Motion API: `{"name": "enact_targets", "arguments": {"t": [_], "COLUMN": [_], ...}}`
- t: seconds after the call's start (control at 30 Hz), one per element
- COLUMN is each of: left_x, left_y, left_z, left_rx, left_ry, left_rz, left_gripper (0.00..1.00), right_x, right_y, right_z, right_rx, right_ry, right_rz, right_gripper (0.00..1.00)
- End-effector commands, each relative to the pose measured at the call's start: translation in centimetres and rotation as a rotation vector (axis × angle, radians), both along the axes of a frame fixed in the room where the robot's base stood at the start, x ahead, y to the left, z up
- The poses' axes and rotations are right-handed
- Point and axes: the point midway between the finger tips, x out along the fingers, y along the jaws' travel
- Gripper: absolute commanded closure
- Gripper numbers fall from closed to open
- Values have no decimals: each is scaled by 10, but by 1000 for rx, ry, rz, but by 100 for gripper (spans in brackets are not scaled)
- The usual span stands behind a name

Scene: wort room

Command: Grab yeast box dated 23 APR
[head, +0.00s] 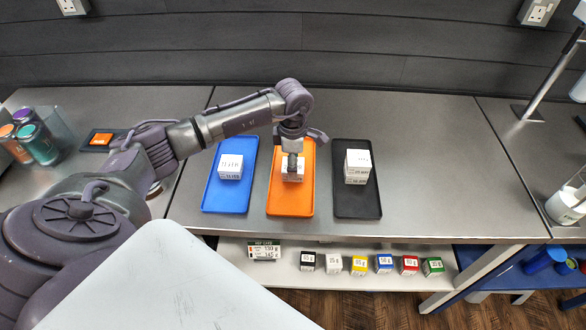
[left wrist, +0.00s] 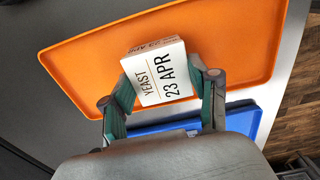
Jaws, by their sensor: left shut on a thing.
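The white yeast box dated 23 APR (left wrist: 160,75) shows its label clearly in the left wrist view. In the head view the same box (head: 293,175) is at the middle of the orange tray (head: 292,204), partly hidden by my gripper. My left gripper (head: 293,160) comes down over it from above. In the left wrist view its two fingers (left wrist: 164,92) are shut on opposite sides of the box. I cannot tell whether the box touches the tray. My right gripper is not in view.
A blue tray (head: 224,202) with a white box (head: 230,167) is to the left. A black tray (head: 357,207) with white boxes (head: 357,166) is to the right. Several small coloured boxes stand on a lower shelf (head: 340,282). The counter's right part (head: 450,190) is clear.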

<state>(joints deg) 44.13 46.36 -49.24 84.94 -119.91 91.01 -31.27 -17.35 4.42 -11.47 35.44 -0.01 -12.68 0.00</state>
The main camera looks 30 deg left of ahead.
Motion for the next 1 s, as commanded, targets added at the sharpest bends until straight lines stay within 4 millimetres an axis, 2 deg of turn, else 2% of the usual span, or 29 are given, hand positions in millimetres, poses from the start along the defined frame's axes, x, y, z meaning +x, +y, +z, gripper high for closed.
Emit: {"name": "enact_targets", "arguments": {"t": [0.37,0.53,0.67,0.7,1.0], "left_x": [1,1,2,-2,-23], "left_y": [0,1,1,-11,-75], "left_z": [3,18,41,45,85], "left_rx": [0,0,1,-2,-1], "left_ry": [-2,-6,-9,-5,-6], "left_rz": [0,0,-1,-6,-7], "left_gripper": [77,77,77,77,77], "right_x": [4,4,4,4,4], "right_y": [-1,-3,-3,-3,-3], "right_z": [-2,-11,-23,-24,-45], "right_rx": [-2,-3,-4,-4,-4], "right_ry": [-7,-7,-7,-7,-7], "right_rz": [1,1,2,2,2], "right_gripper": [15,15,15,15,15]}}
